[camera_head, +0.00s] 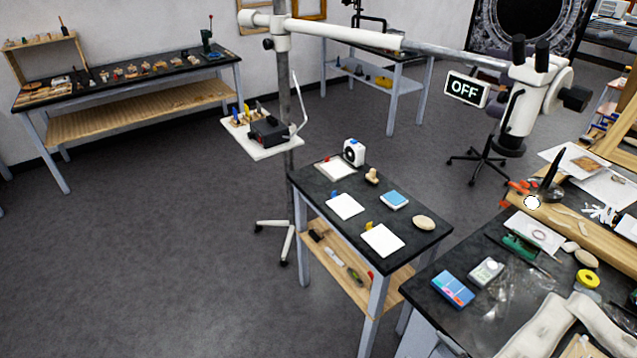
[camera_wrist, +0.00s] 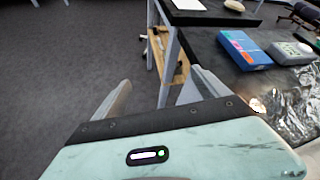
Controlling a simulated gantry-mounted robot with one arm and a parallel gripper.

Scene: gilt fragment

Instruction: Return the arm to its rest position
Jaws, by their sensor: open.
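My gripper (camera_wrist: 160,79) shows in the wrist view, its two fingers spread apart with nothing between them. Dark floor and a table leg show past the fingers. The dark worktable (camera_wrist: 215,50) lies beyond and to the right of the right finger. I cannot make out my gripper in the head view, so its place relative to the room is seen only from the wrist.
A blue box (camera_head: 453,289) and a grey-white device (camera_head: 486,272) lie on the worktable; the blue box also shows in the wrist view (camera_wrist: 245,50). A small black-topped table (camera_head: 415,240) holds white pads. A white boom (camera_head: 345,32) reaches overhead. Floor at left is clear.

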